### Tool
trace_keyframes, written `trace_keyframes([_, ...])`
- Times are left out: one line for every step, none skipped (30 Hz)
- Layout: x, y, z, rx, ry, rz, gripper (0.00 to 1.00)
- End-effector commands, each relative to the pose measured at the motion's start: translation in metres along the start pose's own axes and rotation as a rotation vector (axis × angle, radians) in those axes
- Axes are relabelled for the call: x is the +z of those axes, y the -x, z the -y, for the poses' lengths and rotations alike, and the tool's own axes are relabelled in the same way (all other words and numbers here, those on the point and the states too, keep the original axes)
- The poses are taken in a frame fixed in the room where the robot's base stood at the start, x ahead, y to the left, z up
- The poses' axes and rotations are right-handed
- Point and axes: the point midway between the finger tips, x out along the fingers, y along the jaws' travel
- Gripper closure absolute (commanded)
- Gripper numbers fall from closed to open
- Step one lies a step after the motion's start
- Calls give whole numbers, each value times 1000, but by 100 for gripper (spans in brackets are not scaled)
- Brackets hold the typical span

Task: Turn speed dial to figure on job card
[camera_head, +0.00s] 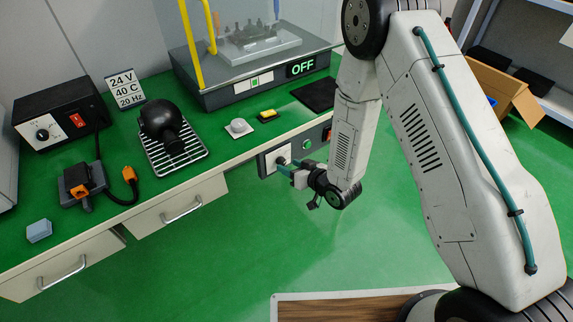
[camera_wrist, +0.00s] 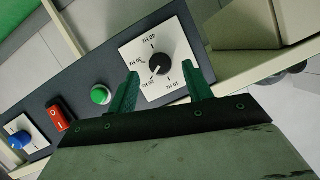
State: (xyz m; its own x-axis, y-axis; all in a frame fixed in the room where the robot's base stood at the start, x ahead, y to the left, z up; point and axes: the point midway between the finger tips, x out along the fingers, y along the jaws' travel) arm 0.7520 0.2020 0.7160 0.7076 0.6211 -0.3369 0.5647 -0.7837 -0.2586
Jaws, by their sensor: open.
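The job card (camera_head: 125,88) stands at the back of the bench and reads 24 V, 40 C, 20 Hz. The speed dial is a black round knob (camera_wrist: 155,70) on a white square plate (camera_wrist: 178,42) marked in Hz; the labels appear upside down in the wrist view. A small white mark on the knob seems to point toward the lower-left labels; its exact setting is hard to read. My gripper (camera_wrist: 160,69) is open, its green fingers to either side of the knob; contact cannot be told. In the head view my gripper (camera_head: 287,170) is at the bench's front panel.
Beside the dial on the panel are a green button (camera_wrist: 101,94), a red rocker switch (camera_wrist: 60,114) and a blue knob (camera_wrist: 20,140). The bench top (camera_head: 215,135) holds a black power box (camera_head: 65,112), a wire rack (camera_head: 185,158) and a case showing OFF (camera_head: 302,67).

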Motion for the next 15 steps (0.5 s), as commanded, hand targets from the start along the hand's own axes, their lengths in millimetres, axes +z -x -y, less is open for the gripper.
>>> trace_keyframes([0, 10, -1, 1, -2, 0, 50])
trace_keyframes([-1, 15, 0, 1, -2, 0, 50])
trace_keyframes([0, 22, -1, 2, -2, 0, 50])
trace_keyframes([0, 27, -1, 2, -2, 0, 50])
trace_keyframes([0, 31, -1, 2, -1, 0, 50])
trace_keyframes([0, 36, 0, 1, -1, 0, 50])
trace_keyframes([0, 40, 0, 0, -1, 0, 50])
trace_keyframes([0, 42, 0, 0, -1, 0, 50])
trace_keyframes([0, 46, 0, 0, -1, 0, 50])
trace_keyframes([0, 47, 0, 0, -1, 0, 50])
trace_keyframes([0, 49, 0, 0, -1, 0, 50])
trace_keyframes([0, 50, 0, 0, -1, 0, 50])
trace_keyframes([0, 50, 0, 0, -1, -1, 50])
trace_keyframes([0, 50, 0, 0, -1, -1, 50])
trace_keyframes([0, 50, 0, 0, -1, -1, 50])
